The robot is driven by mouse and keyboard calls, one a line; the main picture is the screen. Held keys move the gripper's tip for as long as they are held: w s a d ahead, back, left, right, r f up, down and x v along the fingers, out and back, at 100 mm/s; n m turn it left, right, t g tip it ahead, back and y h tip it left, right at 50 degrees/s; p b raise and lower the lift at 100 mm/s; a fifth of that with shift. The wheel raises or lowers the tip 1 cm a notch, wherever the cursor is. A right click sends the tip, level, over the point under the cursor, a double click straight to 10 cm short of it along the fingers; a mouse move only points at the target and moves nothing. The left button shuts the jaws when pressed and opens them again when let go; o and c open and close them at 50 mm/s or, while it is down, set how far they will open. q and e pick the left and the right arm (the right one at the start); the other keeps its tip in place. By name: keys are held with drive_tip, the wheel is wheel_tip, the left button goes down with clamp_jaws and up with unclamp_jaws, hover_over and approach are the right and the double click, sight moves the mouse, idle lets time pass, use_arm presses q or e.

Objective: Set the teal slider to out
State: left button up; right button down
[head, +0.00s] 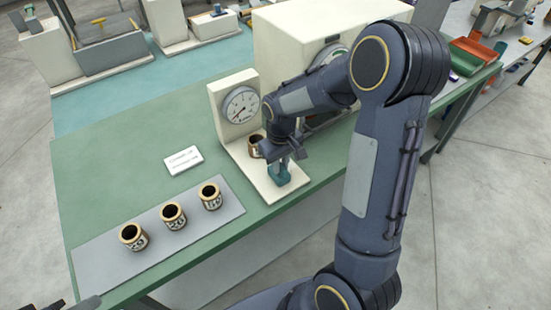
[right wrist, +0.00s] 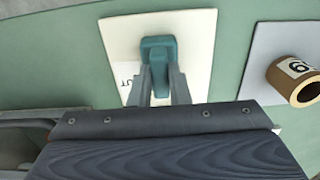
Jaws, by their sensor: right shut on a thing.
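The teal slider (head: 279,174) sits on a cream base plate (head: 262,186) in front of a dial gauge. In the right wrist view the teal slider (right wrist: 158,47) stands near the middle of the cream plate (right wrist: 198,68). My right gripper (right wrist: 160,78) is shut on the slider, one finger on each side of it. In the head view my right gripper (head: 284,160) comes down over it from behind. Letters reading "UT" show on the plate beside the left finger; the rest is hidden. A dark piece of my left gripper (head: 75,304) shows at the bottom left edge.
The dial gauge (head: 240,105) stands behind the plate. A dark-rimmed cup (head: 255,146) is beside my right gripper. Several labelled cups, such as one (head: 172,216), stand on a grey mat (head: 105,268). A white card (head: 184,160) lies on the green table (head: 120,170).

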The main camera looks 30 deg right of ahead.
sight(281, 166)
drive_tip(key=shift+s, duration=0.3)
drive_tip(key=c, duration=1.4)
unclamp_jaws()
drive_tip(key=shift+o, duration=0.2)
drive_tip(key=shift+w+r, duration=0.1)
drive_tip(key=shift+r, duration=0.3)
wheel_tip(281, 166, up, 7)
drive_tip(key=shift+f, duration=0.1)
